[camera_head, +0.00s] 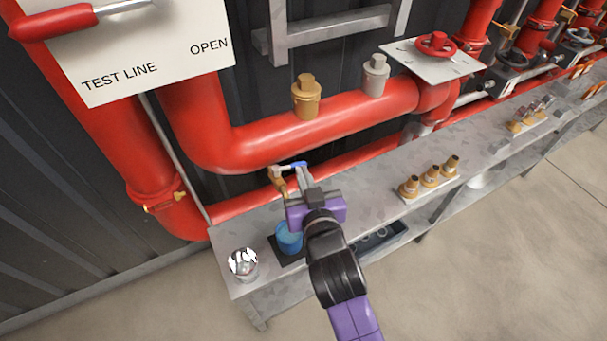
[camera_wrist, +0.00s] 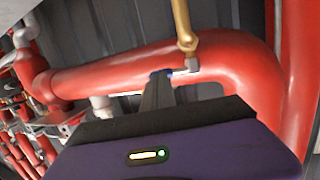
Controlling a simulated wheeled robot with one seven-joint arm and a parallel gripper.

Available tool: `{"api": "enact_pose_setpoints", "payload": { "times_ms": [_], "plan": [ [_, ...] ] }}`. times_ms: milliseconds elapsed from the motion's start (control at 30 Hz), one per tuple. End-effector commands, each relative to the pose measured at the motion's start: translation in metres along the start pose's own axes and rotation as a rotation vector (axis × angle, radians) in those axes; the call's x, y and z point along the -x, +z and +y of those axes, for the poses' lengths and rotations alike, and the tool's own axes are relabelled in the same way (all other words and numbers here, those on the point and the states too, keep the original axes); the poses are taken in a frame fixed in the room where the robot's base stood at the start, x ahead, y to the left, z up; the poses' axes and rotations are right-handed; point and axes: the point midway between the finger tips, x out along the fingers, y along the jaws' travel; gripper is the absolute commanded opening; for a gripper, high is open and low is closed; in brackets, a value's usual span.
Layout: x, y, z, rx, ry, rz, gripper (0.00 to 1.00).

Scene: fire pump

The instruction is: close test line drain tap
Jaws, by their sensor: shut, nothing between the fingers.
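The drain tap (camera_head: 279,182) has a brass body on the lower red test line pipe, with a silver lever and a blue grip (camera_head: 297,165). In the wrist view, the brass body (camera_wrist: 184,28) runs to a silver lever (camera_wrist: 188,69) with a blue end (camera_wrist: 160,73). My gripper (camera_head: 303,174) is shut and empty, close beside the blue end of the lever. In the wrist view, my gripper's fingertips (camera_wrist: 157,82) overlap the blue end, and I cannot tell if they touch. The fingers hide part of the lever.
A white TEST LINE sign (camera_head: 150,45) with a red-handled lever is at upper left. Below my gripper, the metal bench (camera_head: 350,190) holds a blue cup (camera_head: 289,238), a can (camera_head: 243,263) and several brass fittings (camera_head: 430,176). Large red pipes (camera_head: 330,115) stand close behind.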

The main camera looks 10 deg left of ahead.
Motion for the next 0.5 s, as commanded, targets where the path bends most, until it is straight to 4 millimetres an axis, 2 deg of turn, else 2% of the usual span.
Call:
{"api": "enact_pose_setpoints", "payload": {
  "times_ms": [267,500],
  "plan": [
    [-0.001,0.0,0.001,-0.001,0.001,0.0,0.0],
    [-0.015,-0.003,0.01,-0.002,0.003,0.001,0.0]
  ]
}}
